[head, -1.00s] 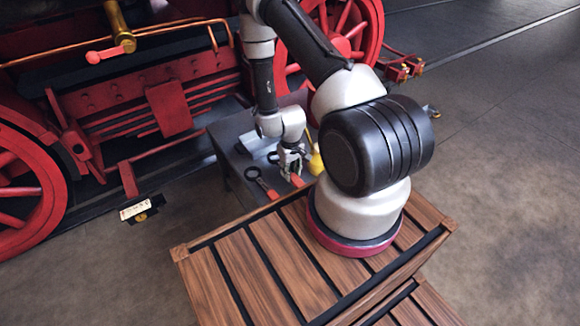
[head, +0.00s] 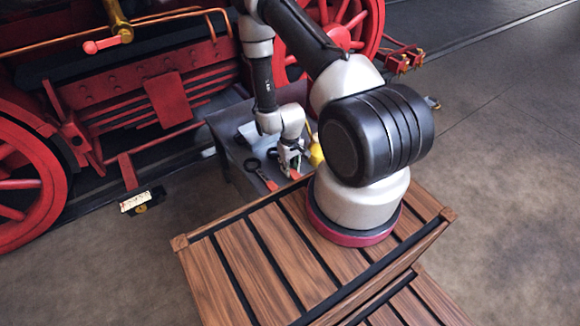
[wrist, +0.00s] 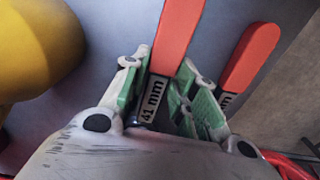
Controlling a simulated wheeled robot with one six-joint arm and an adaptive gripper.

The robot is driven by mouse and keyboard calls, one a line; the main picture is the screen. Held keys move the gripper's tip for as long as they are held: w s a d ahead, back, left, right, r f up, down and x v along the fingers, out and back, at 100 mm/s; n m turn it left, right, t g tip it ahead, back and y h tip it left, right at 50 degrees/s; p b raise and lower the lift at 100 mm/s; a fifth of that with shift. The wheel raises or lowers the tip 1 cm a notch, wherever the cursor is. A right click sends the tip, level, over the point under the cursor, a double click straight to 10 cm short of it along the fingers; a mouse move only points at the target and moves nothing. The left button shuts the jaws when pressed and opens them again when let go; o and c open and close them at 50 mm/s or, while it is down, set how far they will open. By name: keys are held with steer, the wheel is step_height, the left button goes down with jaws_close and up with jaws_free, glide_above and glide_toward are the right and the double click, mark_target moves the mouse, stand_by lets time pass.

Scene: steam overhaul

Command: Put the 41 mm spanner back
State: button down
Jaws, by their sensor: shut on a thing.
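The 41 mm spanner has a red handle (wrist: 178,35) and a pale "41 mm" label (wrist: 152,98). My gripper (wrist: 165,95), with green pads, is shut on it at the label, and the red handle points away from the wrist. Its far end is hidden behind the gripper body. In the head view my gripper (head: 290,162) is low at the grey bench (head: 232,168), and a bit of red handle shows beside its tips. I cannot tell whether the spanner touches the bench.
A second red-handled spanner (wrist: 250,55) lies close to the right of the held one; its label is partly hidden. In the head view a red-handled ring spanner (head: 265,180) lies left of my gripper. A yellow object (wrist: 30,45) stands left. The red locomotive (head: 150,95) is behind.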

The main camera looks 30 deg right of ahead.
steer(key=shift+f, duration=0.45)
steer(key=c, duration=1.1)
jaws_free()
steer(key=shift+o, duration=0.2)
steer(key=s+a+r+t, duration=0.1)
steer(key=s+r, duration=0.5)
steer(key=r, duration=1.3)
steer(key=s+a+r+t, duration=0.1)
steer(key=s+r, duration=0.5)
steer(key=r, duration=1.4)
steer(key=s+a+r+t, duration=0.1)
steer(key=s+r, duration=0.5)
steer(key=r, duration=1.3)
steer(key=shift+r+t, duration=0.4)
steer(key=shift+t, duration=0.2)
